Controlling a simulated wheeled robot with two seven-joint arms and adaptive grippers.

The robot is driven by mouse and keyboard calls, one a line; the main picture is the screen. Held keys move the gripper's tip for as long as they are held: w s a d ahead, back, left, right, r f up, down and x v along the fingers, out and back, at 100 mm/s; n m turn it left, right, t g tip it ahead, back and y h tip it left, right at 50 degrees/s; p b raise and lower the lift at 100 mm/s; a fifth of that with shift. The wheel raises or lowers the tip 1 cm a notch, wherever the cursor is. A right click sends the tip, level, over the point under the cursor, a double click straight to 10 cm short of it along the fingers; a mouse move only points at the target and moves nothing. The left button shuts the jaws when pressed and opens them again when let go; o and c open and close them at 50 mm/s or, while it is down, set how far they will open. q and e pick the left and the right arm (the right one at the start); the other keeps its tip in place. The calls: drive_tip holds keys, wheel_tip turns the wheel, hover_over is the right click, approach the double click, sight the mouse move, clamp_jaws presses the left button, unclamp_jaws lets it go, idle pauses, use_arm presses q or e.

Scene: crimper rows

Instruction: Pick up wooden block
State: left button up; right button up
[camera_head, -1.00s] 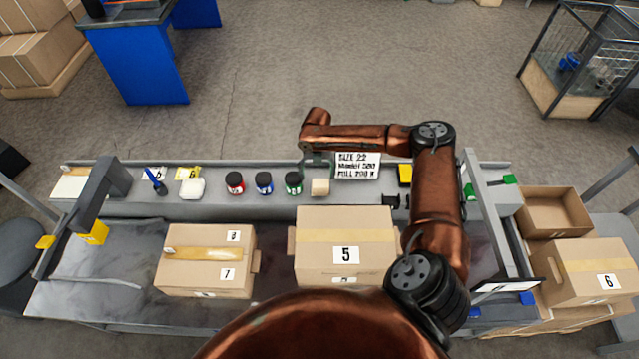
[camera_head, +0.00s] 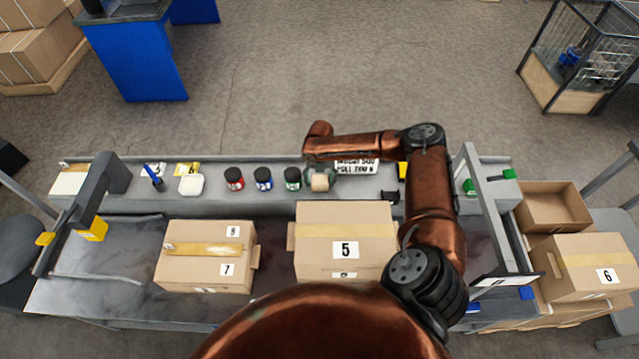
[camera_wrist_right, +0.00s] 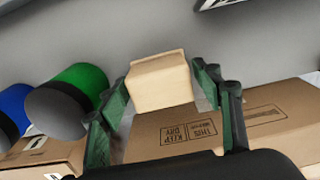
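The wooden block (camera_head: 320,182) is a small pale cube on the grey raised shelf of the bench, right of the green-labelled jar. My right gripper (camera_head: 319,177) is at the block, with my arm reaching over from the right. In the right wrist view the block (camera_wrist_right: 159,82) sits between the two green-and-black fingers of my right gripper (camera_wrist_right: 160,100). The fingers are spread, with a visible gap at least on the right side of the block. Contact on the left side is hard to tell. My left gripper is in neither view.
The green-labelled jar (camera_head: 292,178) stands close left of the block, with blue (camera_head: 263,179) and red (camera_head: 234,179) ones beyond. A printed sign (camera_head: 357,166) stands right of the block. Carton 5 (camera_head: 345,245) is in front of the shelf; another carton (camera_head: 205,258) is left.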

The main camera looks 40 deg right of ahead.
sight(320, 180)
drive_tip(key=c, duration=1)
drive_tip(key=shift+r, duration=0.1)
drive_tip(key=shift+r, duration=0.2)
wheel_tip(320, 180, up, 3)
drive_tip(key=shift+s+a+r, duration=0.1)
drive_tip(key=shift+s+a, duration=0.05)
drive_tip(key=shift+s+a+r+p, duration=0.2)
drive_tip(key=shift+s+a+r, duration=1.25)
drive_tip(key=shift+a, duration=0.4)
drive_tip(key=shift+s+a+r+p, duration=0.15)
drive_tip(key=shift+s+a+r, duration=1)
drive_tip(key=shift+a+r, duration=0.6)
drive_tip(key=shift+s+a+r+p, duration=0.2)
drive_tip(key=shift+s+a+r, duration=1.2)
drive_tip(key=shift+a, duration=0.5)
drive_tip(key=shift+w, duration=0.1)
